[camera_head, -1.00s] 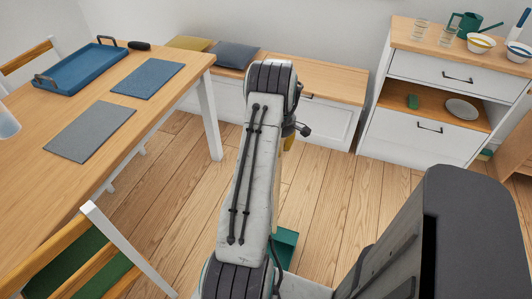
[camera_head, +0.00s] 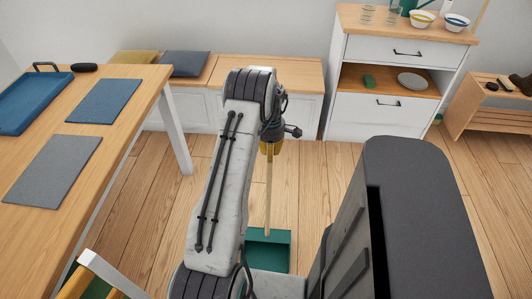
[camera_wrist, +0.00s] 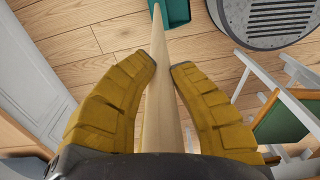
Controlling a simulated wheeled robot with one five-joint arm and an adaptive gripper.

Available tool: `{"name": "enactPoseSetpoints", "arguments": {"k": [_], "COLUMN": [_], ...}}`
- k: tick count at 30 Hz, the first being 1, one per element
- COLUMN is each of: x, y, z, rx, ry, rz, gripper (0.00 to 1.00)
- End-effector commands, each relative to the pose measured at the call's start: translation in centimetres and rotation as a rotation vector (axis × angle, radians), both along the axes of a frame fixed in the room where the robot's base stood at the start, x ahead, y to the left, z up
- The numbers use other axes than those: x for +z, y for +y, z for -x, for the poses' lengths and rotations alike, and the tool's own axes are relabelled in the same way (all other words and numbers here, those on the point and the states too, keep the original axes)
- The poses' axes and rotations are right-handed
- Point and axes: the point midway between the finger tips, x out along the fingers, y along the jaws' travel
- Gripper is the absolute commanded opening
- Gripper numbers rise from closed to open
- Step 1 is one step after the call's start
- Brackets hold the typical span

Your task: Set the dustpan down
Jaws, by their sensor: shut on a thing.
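The dustpan (camera_head: 268,252) is a green pan on a long pale wooden handle. In the head view it hangs upright below my gripper (camera_head: 270,147), in front of my base, with my arm partly covering it. In the wrist view the yellow fingers of my gripper (camera_wrist: 162,72) are on both sides of the wooden handle (camera_wrist: 160,95), shut on it. The green pan (camera_wrist: 173,10) shows at the top of that view, at the handle's far end. I cannot tell whether the pan touches the floor.
A table (camera_head: 125,95) with a blue tray (camera_head: 38,100) and mats stands at the left. A low bench (camera_head: 300,75) with cushions and a white cabinet (camera_head: 385,75) line the wall. A wooden rack (camera_head: 490,118) stands at the right. The wooden floor (camera_head: 330,180) between is clear.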

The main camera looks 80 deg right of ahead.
Motion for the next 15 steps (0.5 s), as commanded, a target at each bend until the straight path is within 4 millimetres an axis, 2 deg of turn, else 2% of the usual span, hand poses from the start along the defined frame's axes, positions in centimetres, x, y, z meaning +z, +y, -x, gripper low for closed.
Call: {"name": "enactPoseSetpoints", "arguments": {"k": [4, 5, 6, 11, 15], "x": [0.11, 0.00, 0.00, 0.00, 0.00], "y": [-0.06, 0.00, 0.00, 0.00, 0.00], "z": [0.00, 0.00, -0.01, -0.02, -0.02], "rx": [0.000, 0.000, 0.000, 0.000, 0.000], "ry": [0.000, 0.000, 0.000, 0.000, 0.000], "rz": [0.002, 0.000, 0.000, 0.000, 0.000], "gripper": [0.00, 0.21, 0.24, 0.39, 0.39]}}
